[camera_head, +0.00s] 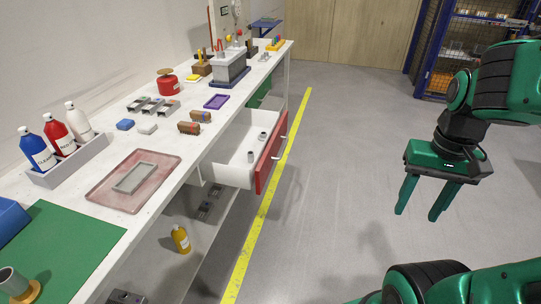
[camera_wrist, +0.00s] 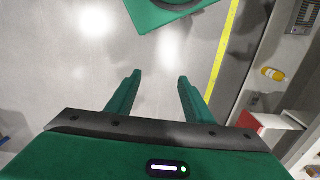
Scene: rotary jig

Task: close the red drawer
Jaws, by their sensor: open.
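The red drawer (camera_head: 265,162) is pulled out from under the workbench top, in the middle of the head view. Its white inside (camera_head: 238,148) holds a few small grey cylinders. Its red front has a light handle (camera_head: 280,156) and faces the aisle. In the wrist view a red patch of the drawer front (camera_wrist: 247,123) shows at the lower right. My gripper (camera_head: 419,213) is open and empty, pointing down over the floor, well to the right of the drawer and apart from it. Its fingers also show in the wrist view (camera_wrist: 159,78).
The workbench (camera_head: 135,222) carries bottles in a tray, a pink mat, a green mat and several small items. A yellow bottle (camera_head: 181,240) stands on the lower shelf. A yellow floor line (camera_head: 252,232) runs along the bench. The floor between drawer and gripper is clear.

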